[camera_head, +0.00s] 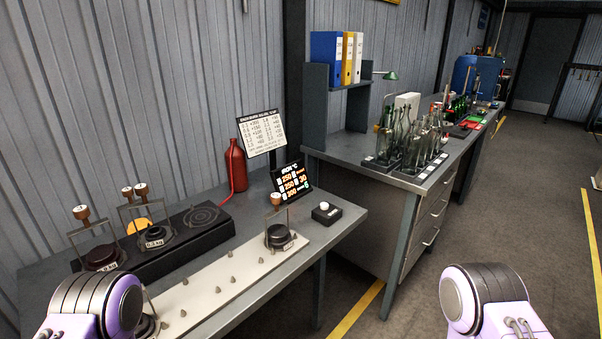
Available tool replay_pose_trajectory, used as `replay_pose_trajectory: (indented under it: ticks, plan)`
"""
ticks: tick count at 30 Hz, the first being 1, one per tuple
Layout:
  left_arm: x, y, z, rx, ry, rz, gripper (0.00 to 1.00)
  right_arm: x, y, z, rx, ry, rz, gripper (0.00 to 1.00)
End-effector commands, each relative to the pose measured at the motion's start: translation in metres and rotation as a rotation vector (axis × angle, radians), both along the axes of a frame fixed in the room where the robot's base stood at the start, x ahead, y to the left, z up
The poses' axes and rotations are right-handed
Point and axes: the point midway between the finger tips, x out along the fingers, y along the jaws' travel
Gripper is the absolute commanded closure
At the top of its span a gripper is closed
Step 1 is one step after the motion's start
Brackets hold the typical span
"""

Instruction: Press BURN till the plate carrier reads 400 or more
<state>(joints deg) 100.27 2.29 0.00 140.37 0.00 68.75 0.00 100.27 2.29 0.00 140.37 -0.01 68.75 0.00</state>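A black display headed "IRON °C" (291,182) stands at the back right of the near bench, with several orange and white numbers too small to read surely. A small black box with a round white button (327,209) sits in front of it; its label is too small to read, so I cannot tell whether it is BURN. An iron with a wooden knob (279,236) stands on the pale strip left of the button. More irons (103,257), (155,237) stand on a long black unit (205,241). Neither gripper is in view; only my purple arm links show.
A red bottle (235,167) and a printed chart (262,133) stand at the bench's back. The pale strip (215,290) carries small pegs. A second bench to the right holds glass bottles (415,145). Bare bench surrounds the button box.

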Motion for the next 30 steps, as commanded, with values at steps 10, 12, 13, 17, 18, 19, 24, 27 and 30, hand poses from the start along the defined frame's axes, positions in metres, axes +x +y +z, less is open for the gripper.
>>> replay_pose_trajectory:
  ticks: [10, 12, 13, 17, 18, 19, 24, 27, 30]
  plan:
    - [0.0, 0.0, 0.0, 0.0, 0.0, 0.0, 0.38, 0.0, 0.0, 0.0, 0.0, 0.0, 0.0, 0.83]
    - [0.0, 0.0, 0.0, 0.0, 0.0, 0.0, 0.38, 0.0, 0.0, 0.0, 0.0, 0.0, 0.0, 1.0]
    - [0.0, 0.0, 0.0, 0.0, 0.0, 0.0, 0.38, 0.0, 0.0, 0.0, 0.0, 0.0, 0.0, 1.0]
    - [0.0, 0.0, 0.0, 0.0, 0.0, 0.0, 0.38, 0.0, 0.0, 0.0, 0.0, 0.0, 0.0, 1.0]
    - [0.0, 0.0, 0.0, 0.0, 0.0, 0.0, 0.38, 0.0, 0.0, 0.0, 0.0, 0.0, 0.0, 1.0]
    - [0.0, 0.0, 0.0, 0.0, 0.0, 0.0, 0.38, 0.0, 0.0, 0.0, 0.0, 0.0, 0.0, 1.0]
    - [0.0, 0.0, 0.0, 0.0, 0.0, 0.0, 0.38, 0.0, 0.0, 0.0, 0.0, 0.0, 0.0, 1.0]
    - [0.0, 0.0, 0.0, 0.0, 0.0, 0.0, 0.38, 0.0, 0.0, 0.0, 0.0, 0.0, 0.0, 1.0]
    - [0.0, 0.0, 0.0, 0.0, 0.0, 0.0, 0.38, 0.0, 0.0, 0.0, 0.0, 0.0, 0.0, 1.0]
